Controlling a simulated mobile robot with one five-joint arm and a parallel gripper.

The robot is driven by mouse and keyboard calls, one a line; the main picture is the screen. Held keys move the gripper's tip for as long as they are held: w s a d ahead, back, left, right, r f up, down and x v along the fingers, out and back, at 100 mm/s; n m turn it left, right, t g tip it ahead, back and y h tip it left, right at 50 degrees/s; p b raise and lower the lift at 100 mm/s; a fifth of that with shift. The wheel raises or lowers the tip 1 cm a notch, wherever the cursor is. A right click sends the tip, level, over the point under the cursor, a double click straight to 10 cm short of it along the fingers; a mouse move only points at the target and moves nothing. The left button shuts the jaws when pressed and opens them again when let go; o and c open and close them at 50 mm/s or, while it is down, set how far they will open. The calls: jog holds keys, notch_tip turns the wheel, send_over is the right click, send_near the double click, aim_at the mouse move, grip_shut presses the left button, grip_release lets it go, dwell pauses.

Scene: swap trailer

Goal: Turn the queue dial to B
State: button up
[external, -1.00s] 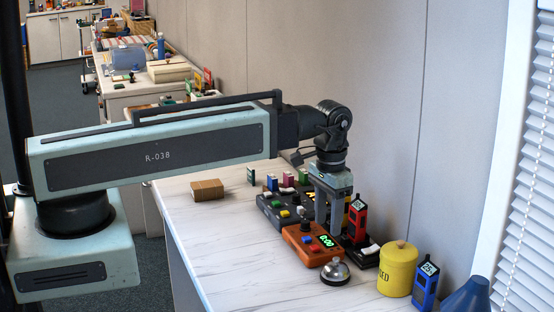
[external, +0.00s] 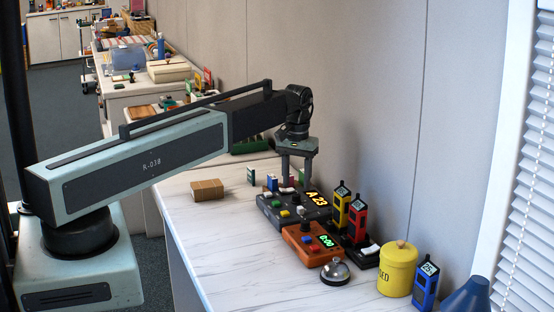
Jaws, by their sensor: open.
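An orange box (external: 296,241) with a green display is in front, beside a silver bell (external: 335,272). Yellow (external: 340,207) and red (external: 357,218) handheld devices stand close on the right. A yellow canister (external: 398,270) is farther right. A wooden block (external: 207,189) is left; the counter's left front is clear.

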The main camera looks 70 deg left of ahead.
aim_at(296, 194)
notch_tip(296, 194, down, 4)
jog(key=b, duration=0.2)
jog(key=shift+b, duration=0.3)
jog(key=shift+r, duration=0.15)
jog(key=shift+c, duration=0.4)
grip_shut()
jog(key=shift+m, duration=0.4)
jog(key=m, duration=0.3)
jog(key=shift+m, duration=2.5)
